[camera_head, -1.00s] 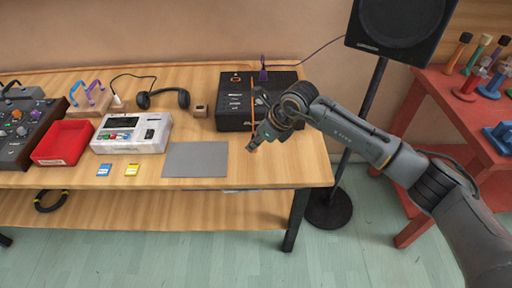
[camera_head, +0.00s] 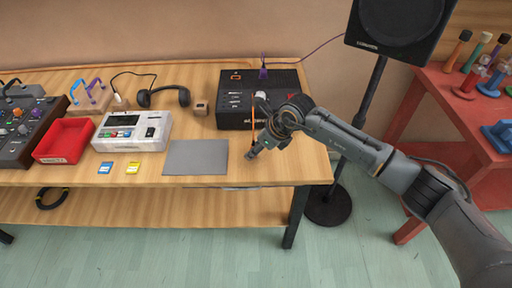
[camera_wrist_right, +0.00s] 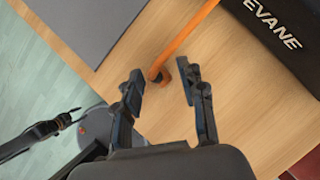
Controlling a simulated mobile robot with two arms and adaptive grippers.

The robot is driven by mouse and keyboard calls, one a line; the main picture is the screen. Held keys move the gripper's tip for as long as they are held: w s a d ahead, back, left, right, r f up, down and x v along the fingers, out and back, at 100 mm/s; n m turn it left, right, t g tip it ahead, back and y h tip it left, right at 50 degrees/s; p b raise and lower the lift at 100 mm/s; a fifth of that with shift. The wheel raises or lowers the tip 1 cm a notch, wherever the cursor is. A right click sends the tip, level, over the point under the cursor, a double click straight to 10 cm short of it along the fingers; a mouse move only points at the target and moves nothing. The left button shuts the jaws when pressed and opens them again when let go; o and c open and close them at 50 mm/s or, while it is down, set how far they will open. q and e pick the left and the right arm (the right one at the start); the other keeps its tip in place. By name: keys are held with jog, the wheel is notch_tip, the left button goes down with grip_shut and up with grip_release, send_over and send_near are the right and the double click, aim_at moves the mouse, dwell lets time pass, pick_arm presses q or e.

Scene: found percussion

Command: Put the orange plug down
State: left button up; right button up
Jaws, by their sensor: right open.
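The orange plug (camera_wrist_right: 160,77) shows in the right wrist view as a small dark-tipped end of an orange cable (camera_wrist_right: 187,36). It appears to lie on the wooden table (camera_wrist_right: 150,120), in the gap between my right fingertips. My right gripper (camera_wrist_right: 162,84) is open around it, with no clear contact by either finger. In the head view my right gripper (camera_head: 252,152) hangs low over the table's right front part, and the plug is hard to make out there. My left gripper is not in view.
A black box (camera_head: 228,120) stands behind my right gripper, with a purple plug (camera_head: 263,73) at its back. A grey mat (camera_head: 196,158) lies to the left, beside a white device (camera_head: 112,143) and red tray (camera_head: 62,143). The table's front edge is close.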

jog(key=shift+r, duration=0.15)
jog(key=shift+d+r, duration=0.1)
jog(key=shift+r, duration=0.05)
jog(key=b+v, duration=0.1)
jog(key=v, duration=1)
jog(key=shift+r+b, duration=0.35)
